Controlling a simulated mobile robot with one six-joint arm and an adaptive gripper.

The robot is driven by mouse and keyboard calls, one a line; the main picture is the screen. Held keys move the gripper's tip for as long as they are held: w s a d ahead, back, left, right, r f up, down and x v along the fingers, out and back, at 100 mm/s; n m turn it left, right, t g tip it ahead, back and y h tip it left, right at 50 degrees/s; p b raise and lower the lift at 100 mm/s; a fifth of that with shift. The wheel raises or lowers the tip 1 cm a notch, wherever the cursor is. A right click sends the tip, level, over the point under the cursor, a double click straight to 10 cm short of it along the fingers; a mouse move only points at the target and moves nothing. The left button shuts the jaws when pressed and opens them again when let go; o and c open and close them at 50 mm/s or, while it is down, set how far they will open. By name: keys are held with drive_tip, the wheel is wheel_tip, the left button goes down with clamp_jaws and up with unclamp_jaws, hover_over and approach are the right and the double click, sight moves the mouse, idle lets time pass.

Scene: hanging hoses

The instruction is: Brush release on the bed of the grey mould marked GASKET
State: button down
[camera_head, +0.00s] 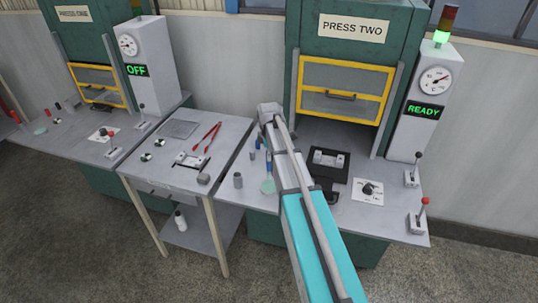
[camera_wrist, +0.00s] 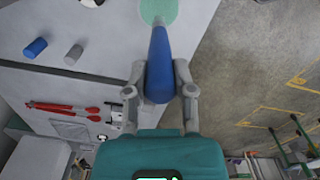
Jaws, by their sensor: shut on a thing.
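My gripper (camera_wrist: 161,74) is shut on the blue handle of a brush (camera_wrist: 159,55) in the wrist view. The handle's far end meets a pale green disc (camera_wrist: 158,11); I cannot tell whether they touch. In the head view the blue handle (camera_head: 268,162) and the disc (camera_head: 268,186) show left of my arm, which hides the gripper. A grey mould (camera_head: 328,157) sits on a black plate at the front of PRESS TWO. Another grey mould (camera_head: 189,160) lies on the middle table. No GASKET mark is readable on either.

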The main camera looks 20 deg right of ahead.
drive_tip(key=shift+r+p, duration=0.8)
drive_tip(key=shift+r, duration=0.15)
wheel_tip(320, 180, down, 5)
drive_tip(key=b, duration=0.5)
drive_tip(key=shift+f, duration=0.1)
idle(0.4)
drive_tip(key=w+a+r+n+p, duration=0.3)
drive_tip(key=w+a+r+p, duration=0.2)
drive_tip(key=a, duration=0.8)
wheel_tip(320, 180, up, 3)
drive_tip(key=p, duration=0.3)
drive_tip(key=shift+w+n, duration=0.2)
drive_tip(key=shift+n, duration=0.1)
drive_tip(key=shift+d, duration=0.1)
